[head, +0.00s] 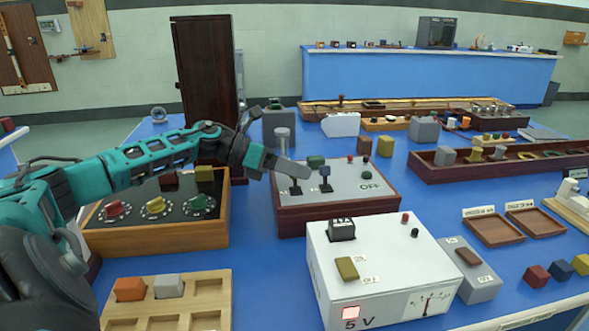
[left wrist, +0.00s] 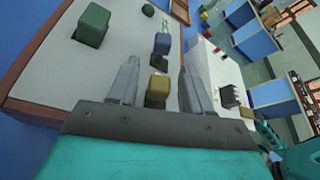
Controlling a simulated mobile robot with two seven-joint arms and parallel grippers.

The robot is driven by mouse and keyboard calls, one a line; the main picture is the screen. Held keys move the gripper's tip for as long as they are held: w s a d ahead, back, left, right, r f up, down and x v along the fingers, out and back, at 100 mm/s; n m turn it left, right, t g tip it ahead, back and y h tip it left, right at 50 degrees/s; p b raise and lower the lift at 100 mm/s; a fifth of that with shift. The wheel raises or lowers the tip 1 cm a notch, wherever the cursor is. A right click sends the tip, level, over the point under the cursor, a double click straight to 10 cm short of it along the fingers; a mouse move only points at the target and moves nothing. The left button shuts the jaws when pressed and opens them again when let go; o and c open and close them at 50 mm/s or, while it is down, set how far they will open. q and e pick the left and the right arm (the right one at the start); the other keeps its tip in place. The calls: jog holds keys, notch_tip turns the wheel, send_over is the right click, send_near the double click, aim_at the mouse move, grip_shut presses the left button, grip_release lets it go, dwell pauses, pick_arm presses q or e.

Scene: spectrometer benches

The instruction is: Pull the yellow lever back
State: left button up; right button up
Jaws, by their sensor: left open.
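The yellow lever (left wrist: 158,88) shows in the left wrist view, between the two fingers of my left gripper (left wrist: 158,72), with a gap on either side. In the head view my left gripper (head: 298,170) reaches over the left part of a wooden box with a grey panel (head: 345,192). There its fingers hide the yellow knob. The gripper is open. A blue lever (head: 324,172) stands just right of the fingers, and it also shows beyond the fingertips in the left wrist view (left wrist: 162,43). My right gripper is out of view.
A white 5 V meter box (head: 385,255) stands in front of the panel box. A box with red, yellow and green dials (head: 155,237) is to its left, under my arm. A wooden tray (head: 205,300) is at the front left. Blue table shows between the boxes.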

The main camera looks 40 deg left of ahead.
pick_arm(q)
grip_shut()
dwell(0.3)
